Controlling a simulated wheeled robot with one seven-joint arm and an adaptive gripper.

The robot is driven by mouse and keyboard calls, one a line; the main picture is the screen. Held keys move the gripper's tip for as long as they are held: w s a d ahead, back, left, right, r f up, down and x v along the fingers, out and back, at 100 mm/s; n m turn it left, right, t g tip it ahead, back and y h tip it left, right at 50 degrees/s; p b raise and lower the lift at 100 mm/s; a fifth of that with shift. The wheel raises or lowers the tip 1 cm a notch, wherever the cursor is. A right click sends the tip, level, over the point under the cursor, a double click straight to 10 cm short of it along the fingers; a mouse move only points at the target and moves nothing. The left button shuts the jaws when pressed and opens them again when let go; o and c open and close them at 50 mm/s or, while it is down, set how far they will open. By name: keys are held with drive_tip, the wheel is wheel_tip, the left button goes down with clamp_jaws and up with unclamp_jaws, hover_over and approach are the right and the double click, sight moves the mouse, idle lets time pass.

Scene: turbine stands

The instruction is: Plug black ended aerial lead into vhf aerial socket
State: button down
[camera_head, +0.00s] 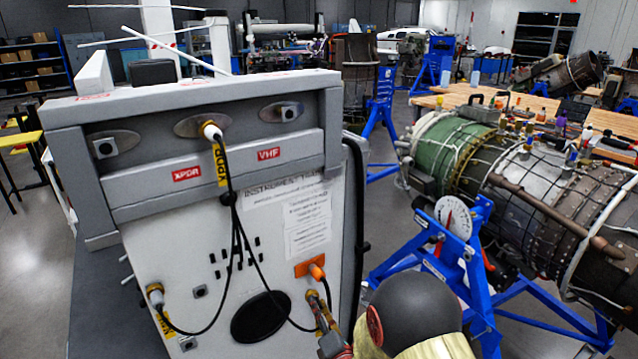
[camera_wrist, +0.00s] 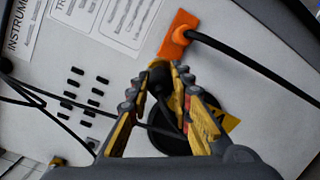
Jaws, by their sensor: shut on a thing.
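The grey-topped instrument trainer has a red VHF label (camera_head: 269,154) on its upper ledge. The VHF aerial socket (camera_head: 288,113), above and right of that label, has no plug in it. My gripper (camera_head: 323,305) is low at the panel's right side, below the orange connector. In the wrist view its yellow-and-grey fingers (camera_wrist: 167,78) are closed at the tips on the black lead end (camera_wrist: 159,72), which is mostly hidden between them. A yellow tag (camera_wrist: 228,122) shows beside the fingers. A white-ended plug (camera_head: 212,131) with a yellow XPDR tag sits in the middle upper socket.
An orange connector (camera_head: 316,270), also in the wrist view (camera_wrist: 179,37), is just above my gripper. Another tagged plug (camera_head: 155,292) is at the panel's lower left. Black cables hang across the panel. A blue engine stand (camera_head: 455,260) stands close on the right.

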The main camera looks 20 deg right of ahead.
drive_tip(key=w+r+n+y+p, duration=0.1)
drive_tip(key=w+r+p, duration=0.1)
drive_tip(key=r+p, duration=0.8)
drive_tip(key=w+r+n+y+p, duration=0.15)
drive_tip(key=r+p, duration=0.35)
drive_tip(key=r, duration=1.1)
wheel_tip(320, 180, up, 25)
drive_tip(key=y+p, duration=0.2)
drive_tip(key=p, duration=1.3)
hover_over(313, 292)
drive_tip(key=d, duration=0.2)
drive_tip(key=shift+g+h, duration=0.25)
drive_tip(key=shift+g, duration=0.15)
drive_tip(key=b+x, duration=0.1)
drive_tip(key=x, duration=0.4)
drive_tip(key=shift+w+a, duration=0.2)
drive_tip(key=shift+w, duration=0.05)
drive_tip(key=shift+w+a+r+b, duration=0.15)
drive_tip(key=shift+w+b, duration=0.25)
drive_tip(key=shift+b, duration=2.05)
drive_tip(key=shift+w+a+b, duration=0.1)
drive_tip(key=shift+w+b, duration=0.4)
drive_tip(key=shift+b, duration=0.7)
drive_tip(key=shift+w+r+b, duration=0.1)
drive_tip(key=shift+r+b, duration=0.1)
drive_tip(key=shift+b, duration=0.8)
